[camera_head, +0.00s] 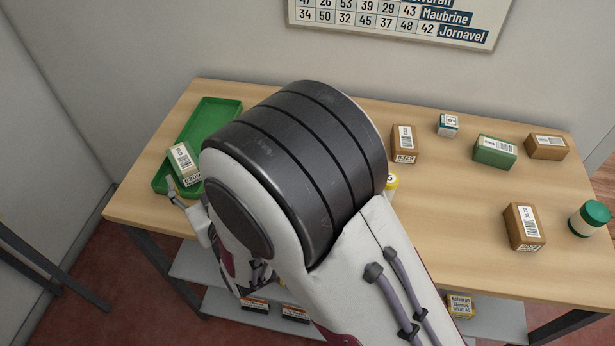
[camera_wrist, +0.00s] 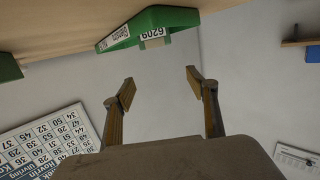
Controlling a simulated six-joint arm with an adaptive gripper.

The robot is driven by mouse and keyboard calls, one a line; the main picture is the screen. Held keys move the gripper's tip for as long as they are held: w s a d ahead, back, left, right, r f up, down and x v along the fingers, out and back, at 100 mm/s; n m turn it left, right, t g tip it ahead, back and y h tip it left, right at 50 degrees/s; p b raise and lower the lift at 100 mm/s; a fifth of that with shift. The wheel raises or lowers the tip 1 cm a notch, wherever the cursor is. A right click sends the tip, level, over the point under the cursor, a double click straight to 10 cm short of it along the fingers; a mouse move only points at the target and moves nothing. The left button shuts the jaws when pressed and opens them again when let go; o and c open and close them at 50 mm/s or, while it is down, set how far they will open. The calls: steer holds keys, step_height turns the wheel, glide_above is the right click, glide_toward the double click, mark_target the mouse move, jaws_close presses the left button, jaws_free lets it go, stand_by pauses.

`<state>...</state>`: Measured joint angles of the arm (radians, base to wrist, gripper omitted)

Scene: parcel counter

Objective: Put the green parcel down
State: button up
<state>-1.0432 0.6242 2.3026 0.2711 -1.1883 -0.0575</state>
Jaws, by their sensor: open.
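A green parcel (camera_head: 495,151) with a white label lies on the right part of the counter, well away from my gripper. In the head view my arm hides most of the gripper and the middle of the counter.
Brown boxes stand on the right (camera_head: 404,144), at the back corner (camera_head: 545,146) and near the front (camera_head: 524,227). A small white-and-teal box (camera_head: 448,124) and a green-lidded jar (camera_head: 590,218) are also there.

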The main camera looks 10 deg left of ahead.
steer(key=shift+w+d, duration=0.1)
steer(key=w+d+r+m+g+h, duration=0.15)
steer(key=d+r, duration=0.25)
steer(key=d, duration=0.4)
steer(key=w+d+r+m+h, duration=0.1)
steer(key=w+d+r+h, duration=0.2)
steer(key=d, duration=0.6)
steer(key=w+d+r+m+h, duration=0.2)
steer(key=d+r, duration=0.2)
steer(key=d, duration=0.4)
steer(key=s+d+r+m+g+h, duration=0.1)
steer(key=s+d+m+g+h, duration=0.3)
steer(key=s+d, duration=1.7)
steer(key=d+h, duration=0.1)
steer(key=d, duration=0.3)
steer(key=shift+s+d+r, duration=0.2)
steer(key=shift+s+r, duration=0.05)
steer(key=shift+r, duration=0.1)
steer(key=shift+m, duration=0.25)
stand_by(1.7)
